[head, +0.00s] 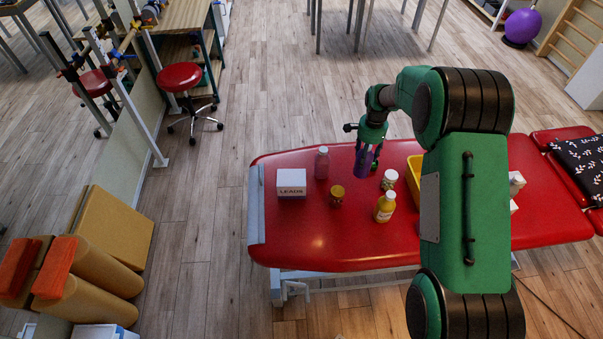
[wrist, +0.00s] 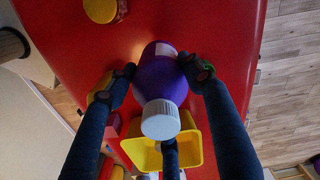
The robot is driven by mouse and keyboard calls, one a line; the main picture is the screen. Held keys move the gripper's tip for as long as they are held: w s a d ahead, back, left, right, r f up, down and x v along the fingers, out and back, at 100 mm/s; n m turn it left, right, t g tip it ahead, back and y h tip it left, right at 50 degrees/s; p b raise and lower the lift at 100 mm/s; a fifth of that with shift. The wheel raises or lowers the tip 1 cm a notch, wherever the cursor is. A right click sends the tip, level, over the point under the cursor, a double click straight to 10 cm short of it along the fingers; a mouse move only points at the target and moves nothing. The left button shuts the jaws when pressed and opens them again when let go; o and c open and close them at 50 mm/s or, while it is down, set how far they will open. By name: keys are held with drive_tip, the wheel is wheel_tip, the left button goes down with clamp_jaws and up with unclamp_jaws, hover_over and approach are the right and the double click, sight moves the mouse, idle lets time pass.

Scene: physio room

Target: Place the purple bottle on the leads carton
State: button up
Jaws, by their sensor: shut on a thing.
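The purple bottle (wrist: 158,78) with a white ribbed cap is between the two fingers of my gripper (wrist: 160,76) in the wrist view. The fingers press on its sides. In the head view the purple bottle (head: 362,163) is partly hidden by my gripper (head: 368,150), over the middle of the red couch; I cannot tell its exact height. The leads carton (head: 291,184), a white box with "LEADS" on its front, stands near the couch's left end, left of my gripper. Its top looks bare. The carton cannot be made out in the wrist view.
Between gripper and carton stand a pinkish bottle (head: 321,163) and an amber jar (head: 337,196). A white-lidded jar (head: 389,181), a yellow bottle (head: 384,208) and a yellow bin (head: 413,176) are near my gripper. The red couch (head: 300,235) is clear in front of the carton.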

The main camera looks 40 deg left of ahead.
drive_tip(key=s+a+r+n+p, duration=0.1)
drive_tip(key=s+p, duration=0.1)
drive_tip(key=s, duration=0.8)
drive_tip(key=s+a+r+n+p, duration=0.1)
drive_tip(key=s+a+r, duration=0.1)
drive_tip(key=s, duration=0.9)
drive_tip(key=s+a+r+n+p, duration=0.2)
drive_tip(key=s, duration=0.8)
drive_tip(key=shift+s+a+p, duration=0.25)
drive_tip(key=shift+s+p, duration=0.1)
drive_tip(key=shift+w+a+r, duration=0.1)
drive_tip(key=shift+a, duration=0.05)
drive_tip(key=w+a+f+p, duration=0.1)
drive_tip(key=w+a, duration=0.8)
drive_tip(key=a, duration=0.3)
drive_tip(key=shift+a+f, duration=0.2)
drive_tip(key=shift+a, duration=0.2)
drive_tip(key=shift+w, duration=0.1)
drive_tip(key=shift+f, duration=0.1)
drive_tip(key=shift+f+p, duration=0.3)
drive_tip(key=shift+f, duration=1.35)
drive_tip(key=shift+f, duration=0.2)
